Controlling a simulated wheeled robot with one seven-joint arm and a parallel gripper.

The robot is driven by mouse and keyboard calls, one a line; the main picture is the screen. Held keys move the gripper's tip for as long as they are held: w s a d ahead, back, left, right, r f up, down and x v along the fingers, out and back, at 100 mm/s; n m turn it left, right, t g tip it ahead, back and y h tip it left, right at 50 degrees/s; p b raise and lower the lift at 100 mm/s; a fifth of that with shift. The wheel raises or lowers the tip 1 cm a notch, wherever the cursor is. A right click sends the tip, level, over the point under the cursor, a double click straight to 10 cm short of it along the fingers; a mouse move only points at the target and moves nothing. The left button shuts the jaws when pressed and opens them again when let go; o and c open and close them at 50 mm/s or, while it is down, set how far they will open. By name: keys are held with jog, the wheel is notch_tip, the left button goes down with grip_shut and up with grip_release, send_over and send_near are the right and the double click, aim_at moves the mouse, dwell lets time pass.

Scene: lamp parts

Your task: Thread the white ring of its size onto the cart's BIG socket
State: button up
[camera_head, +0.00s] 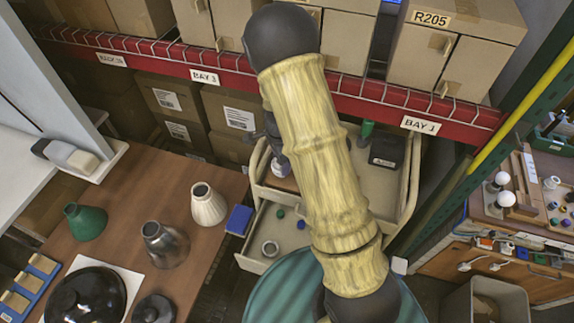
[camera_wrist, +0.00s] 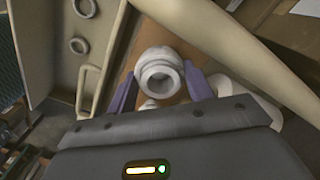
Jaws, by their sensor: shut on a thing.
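My gripper (camera_wrist: 160,73) has its two purple fingers closed on either side of a white ring (camera_wrist: 161,79), seen nearly end-on with a dark opening. A wider white collar (camera_wrist: 158,55) shows just beyond it over a brown board. I cannot tell which part is the cart's big socket, or whether the ring is around it or only over it. In the head view my gripper (camera_head: 270,140) is mostly hidden behind my arm, above the upper tray of the beige cart (camera_head: 405,190). A white part (camera_head: 279,169) shows just below it.
The cart's lower drawer (camera_head: 247,258) holds another white ring (camera_head: 270,248) and small green and blue pieces. A dark box (camera_head: 387,150) and a green item (camera_head: 366,131) stand at the cart's back right. Lampshades (camera_head: 208,204) stand on the brown table at left. Shelving is behind.

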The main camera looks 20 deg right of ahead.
jog(key=m+p, duration=0.1)
jog(key=m, duration=0.1)
jog(key=m+p, duration=0.1)
jog(key=m, duration=0.1)
jog(key=shift+s+f, duration=0.15)
jog(key=shift+s, duration=0.05)
jog(key=shift+f+m+p, duration=0.15)
jog(key=shift+m+p, duration=0.65)
jog(key=shift+m, duration=0.6)
jog(key=shift+m+p, duration=1.45)
jog(key=shift+m, duration=0.45)
jog(key=shift+w+m+p, duration=0.1)
jog(key=shift+m+p, duration=0.9)
jog(key=shift+m, duration=0.5)
jog(key=shift+m+p, duration=1.05)
jog(key=shift+m, duration=0.15)
jog(key=shift+w+d+m+p, duration=0.1)
jog(key=shift+m+p, duration=1.5)
jog(key=shift+m, duration=0.7)
